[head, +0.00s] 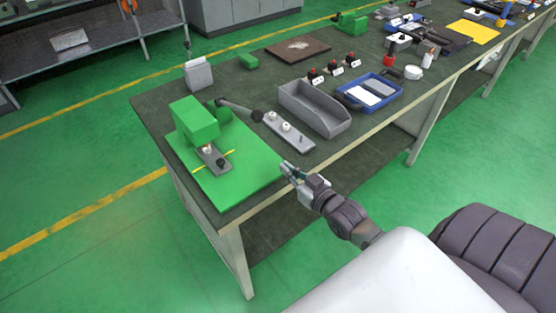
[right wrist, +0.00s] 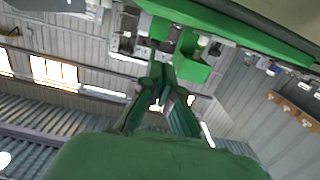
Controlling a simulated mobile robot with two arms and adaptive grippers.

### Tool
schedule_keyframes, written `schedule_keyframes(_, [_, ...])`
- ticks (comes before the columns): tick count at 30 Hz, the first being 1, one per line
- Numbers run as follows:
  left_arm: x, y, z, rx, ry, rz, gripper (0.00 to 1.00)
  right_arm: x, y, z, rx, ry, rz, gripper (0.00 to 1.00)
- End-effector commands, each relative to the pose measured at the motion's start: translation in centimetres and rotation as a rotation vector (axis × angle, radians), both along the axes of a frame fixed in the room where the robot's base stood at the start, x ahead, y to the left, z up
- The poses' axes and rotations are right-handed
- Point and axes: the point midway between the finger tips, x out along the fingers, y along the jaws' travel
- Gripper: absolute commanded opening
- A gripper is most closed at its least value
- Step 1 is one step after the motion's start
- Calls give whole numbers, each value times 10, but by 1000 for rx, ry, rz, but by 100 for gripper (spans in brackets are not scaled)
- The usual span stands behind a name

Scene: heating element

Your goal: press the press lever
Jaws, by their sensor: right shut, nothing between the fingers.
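The green press (head: 195,122) stands on a green base plate (head: 253,170) at the near left end of the table. Its grey press lever (head: 236,107) reaches out to the right from the press and ends in a dark round knob (head: 257,116). My right gripper (head: 287,168) is shut and empty. It is by the table's front edge, nearer to me than the lever and apart from the knob. In the right wrist view the fingers (right wrist: 163,78) point up toward green parts at the top; the lever cannot be made out there. My left gripper is not in view.
A grey plate with white-topped fittings (head: 294,138) lies right of the knob. A grey open bin (head: 314,110) and a blue tray (head: 370,92) stand farther right. Other items crowd the back of the table. The floor in front is clear.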

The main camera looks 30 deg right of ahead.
Motion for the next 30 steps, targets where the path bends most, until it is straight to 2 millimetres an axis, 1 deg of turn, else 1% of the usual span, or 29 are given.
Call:
schedule_keyframes(1, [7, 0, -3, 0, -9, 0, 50, -7, -1, -4, -1, 1, 0, 0])
schedule_keyframes(3, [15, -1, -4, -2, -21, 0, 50, -13, -2, -5, -1, -1, -1, 0])
schedule_keyframes(5, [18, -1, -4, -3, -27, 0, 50, -17, -2, -5, -1, -1, 0, 0])
schedule_keyframes(8, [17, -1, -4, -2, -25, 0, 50, -19, -2, -5, -1, -3, 0, 0])
schedule_keyframes(15, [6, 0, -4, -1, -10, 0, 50, -19, -2, -4, -1, -4, 0, 0])
schedule_keyframes(30, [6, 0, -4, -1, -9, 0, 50, -19, -2, -4, -1, -4, -1, 0])
